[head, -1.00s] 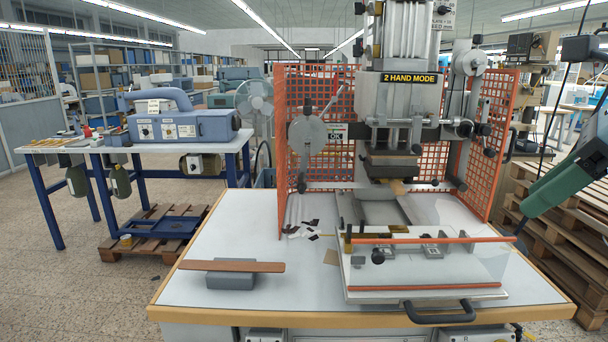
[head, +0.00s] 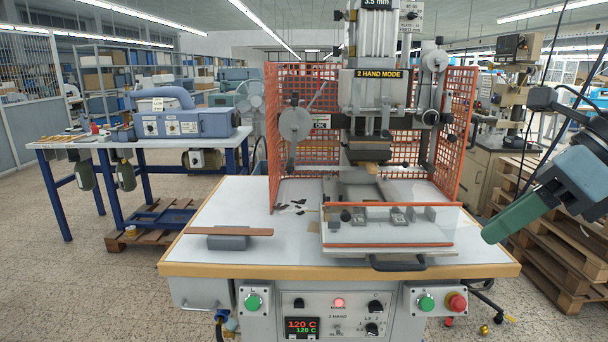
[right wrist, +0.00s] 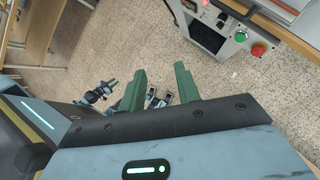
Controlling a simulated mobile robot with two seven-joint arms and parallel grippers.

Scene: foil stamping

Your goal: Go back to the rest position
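My right gripper (head: 508,222) hangs at the right of the head view, beside the machine table and in front of the wooden pallets, with nothing in it. The head view does not show my left gripper. The foil stamping press (head: 375,110) stands on its table (head: 235,205).
A brown strip lies across a grey block (head: 228,242) on the table's left. The clear guard and plate (head: 385,232) are at the table front, above the control panel (head: 338,312). Stacked pallets (head: 555,262) stand right. A blue-legged bench (head: 75,143) stands left; floor there is open.

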